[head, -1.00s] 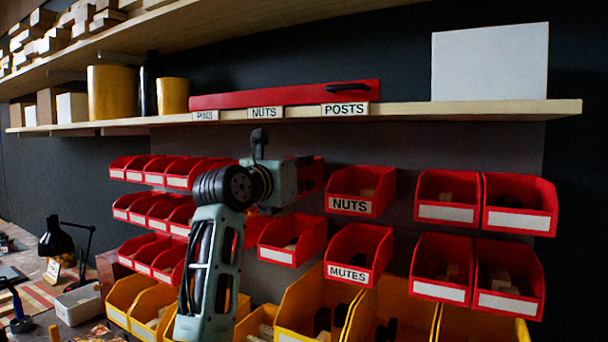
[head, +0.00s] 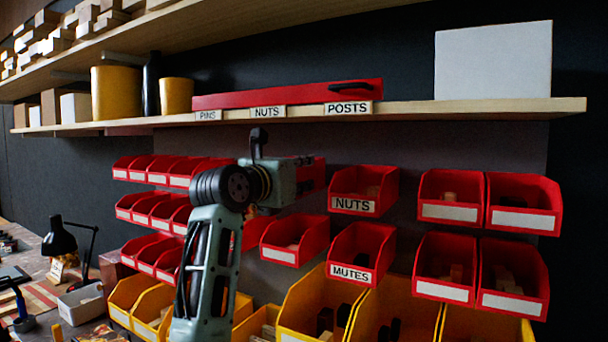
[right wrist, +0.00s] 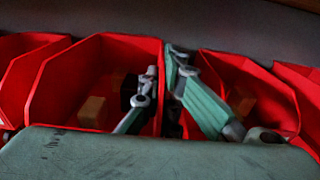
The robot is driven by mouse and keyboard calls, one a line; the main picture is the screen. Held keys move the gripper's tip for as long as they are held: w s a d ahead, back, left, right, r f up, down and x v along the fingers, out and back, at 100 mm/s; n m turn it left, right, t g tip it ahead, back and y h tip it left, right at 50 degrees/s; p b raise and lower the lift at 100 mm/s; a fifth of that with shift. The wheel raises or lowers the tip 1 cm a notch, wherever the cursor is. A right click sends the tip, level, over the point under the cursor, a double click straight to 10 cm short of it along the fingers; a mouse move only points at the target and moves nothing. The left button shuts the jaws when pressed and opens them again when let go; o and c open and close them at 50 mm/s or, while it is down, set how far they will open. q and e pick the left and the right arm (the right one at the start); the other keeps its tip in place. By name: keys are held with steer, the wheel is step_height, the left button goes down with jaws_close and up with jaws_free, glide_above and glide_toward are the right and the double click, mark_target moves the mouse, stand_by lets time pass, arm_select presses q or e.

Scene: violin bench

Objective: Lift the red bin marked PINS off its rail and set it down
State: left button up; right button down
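My right gripper shows in the right wrist view (right wrist: 162,85) with its two fingers either side of a red bin's right wall. One finger is inside this bin (right wrist: 85,70), which holds a wooden block; the other is in the gap beside the neighbouring bin. I cannot tell whether the fingers press on the wall. In the head view, my right arm hides most of that red bin (head: 319,170), left of the bin marked NUTS (head: 364,189). Its front label is hidden, so I cannot read PINS on it. My left gripper is not in view.
A shelf (head: 440,109) with PINS, NUTS and POSTS labels runs above the bins and carries a long red piece (head: 290,93). The MUTES bin (head: 360,252) hangs below NUTS. Yellow bins (head: 300,305) stand lower. A bench with a black lamp (head: 58,240) is at left.

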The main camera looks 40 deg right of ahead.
steer(key=b+v, duration=0.4)
steer(key=v, duration=1.3)
stand_by(1.2)
steer(key=shift+w, duration=0.1)
stand_by(0.4)
